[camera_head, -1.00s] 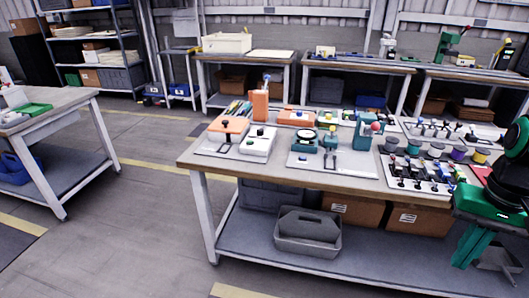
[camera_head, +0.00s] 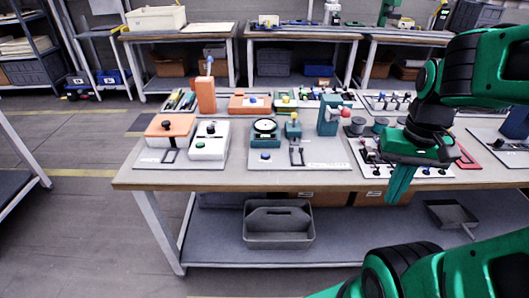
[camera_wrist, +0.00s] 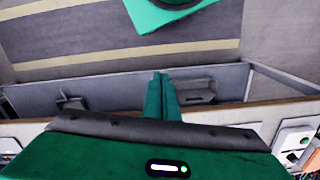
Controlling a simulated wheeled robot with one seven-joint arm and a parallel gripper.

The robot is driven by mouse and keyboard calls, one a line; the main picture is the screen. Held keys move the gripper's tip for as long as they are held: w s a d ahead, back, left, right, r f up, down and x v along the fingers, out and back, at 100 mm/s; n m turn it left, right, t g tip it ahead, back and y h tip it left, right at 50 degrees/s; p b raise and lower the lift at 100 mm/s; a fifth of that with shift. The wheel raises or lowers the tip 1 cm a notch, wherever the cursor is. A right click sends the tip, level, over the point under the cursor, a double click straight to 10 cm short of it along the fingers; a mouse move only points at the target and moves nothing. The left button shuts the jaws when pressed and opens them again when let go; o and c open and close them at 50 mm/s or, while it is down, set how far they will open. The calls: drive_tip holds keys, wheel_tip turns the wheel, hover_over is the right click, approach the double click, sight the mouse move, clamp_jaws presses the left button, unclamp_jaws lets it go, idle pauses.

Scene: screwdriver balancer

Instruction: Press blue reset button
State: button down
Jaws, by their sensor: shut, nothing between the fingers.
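Several blue parts show on the workbench (camera_head: 225,182) in the head view, and I cannot tell which is the reset button. A small blue button (camera_head: 265,156) sits at the front of a teal device with a round dial (camera_head: 265,128). A blue button (camera_head: 253,101) is on a low orange box farther back. My gripper (camera_head: 397,199) is shut and empty, fingers pointing down by the bench's front edge, right of these devices. In the wrist view the green fingers (camera_wrist: 163,76) are together.
A grey tote (camera_head: 279,228) sits on the lower shelf. Open floor lies to the left.

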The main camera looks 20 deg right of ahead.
drive_tip(key=shift+s+d, duration=0.1)
drive_tip(key=w+n+t+h, duration=0.1)
drive_tip(key=w+n+h, duration=0.15)
drive_tip(key=w, duration=1.05)
drive_tip(key=n+t+h, duration=0.3)
drive_tip(key=n+t, duration=0.3)
drive_tip(key=t, duration=0.1)
hover_over(265, 155)
drive_tip(key=f, duration=0.2)
drive_tip(key=shift+s+a+r, duration=0.1)
drive_tip(key=shift+s+a, duration=0.2)
drive_tip(key=shift+f, duration=4.4)
